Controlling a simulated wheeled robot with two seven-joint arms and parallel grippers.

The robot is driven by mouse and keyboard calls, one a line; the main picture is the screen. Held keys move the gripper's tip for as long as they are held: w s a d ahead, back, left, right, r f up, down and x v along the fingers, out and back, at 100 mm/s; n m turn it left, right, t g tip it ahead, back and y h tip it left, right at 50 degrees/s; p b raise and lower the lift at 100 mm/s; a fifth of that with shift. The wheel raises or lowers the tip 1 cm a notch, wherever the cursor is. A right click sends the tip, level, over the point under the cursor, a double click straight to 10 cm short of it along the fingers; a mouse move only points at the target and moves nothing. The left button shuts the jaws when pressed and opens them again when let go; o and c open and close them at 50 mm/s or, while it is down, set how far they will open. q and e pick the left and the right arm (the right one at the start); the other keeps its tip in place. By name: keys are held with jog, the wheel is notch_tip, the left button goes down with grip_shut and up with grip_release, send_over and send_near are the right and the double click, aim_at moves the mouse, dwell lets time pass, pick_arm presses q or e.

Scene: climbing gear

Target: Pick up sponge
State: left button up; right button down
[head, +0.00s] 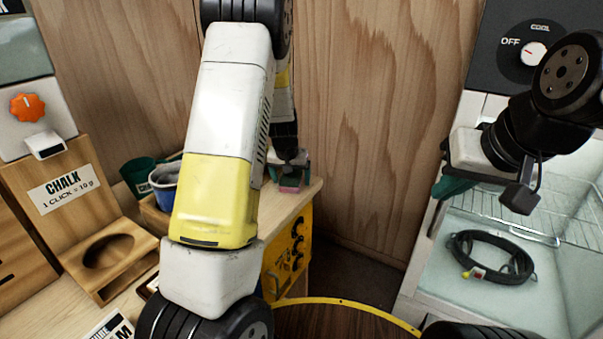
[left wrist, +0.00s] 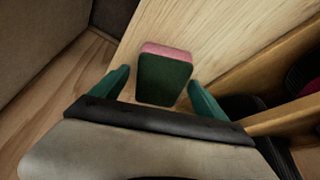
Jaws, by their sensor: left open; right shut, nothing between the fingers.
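The sponge (left wrist: 165,78) is a small block with a dark green face and a pink side. In the left wrist view it sits on a light wooden surface, between the two green fingers of my left gripper (left wrist: 160,92). The fingers are open, with a gap visible on each side of it. In the head view the sponge (head: 291,182) shows small and pink near the right end of the wooden bench, below my left gripper (head: 288,172), and is partly hidden by it. My right gripper (head: 452,187) is at the right, shut and empty, away from the sponge.
A blue-rimmed cup (head: 165,180) and a dark green container stand on the bench left of my left arm. A wooden chalk dispenser (head: 85,225) is further left. A wooden wall stands behind.

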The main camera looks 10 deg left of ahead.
aim_at(292, 176)
pick_arm(q)
jog(key=shift+c, duration=0.5)
jog(key=c, duration=1.5)
jog(key=shift+o, duration=0.2)
jog(key=shift+r, duration=0.55)
jog(key=v, duration=0.3)
jog(key=shift+w+r, duration=0.15)
jog(key=shift+w, duration=0.15)
jog(key=s+d+r, duration=0.1)
jog(key=s+d, duration=0.2)
jog(key=s, duration=1.2)
jog(key=shift+d+r, duration=0.15)
jog(key=shift+d, duration=0.25)
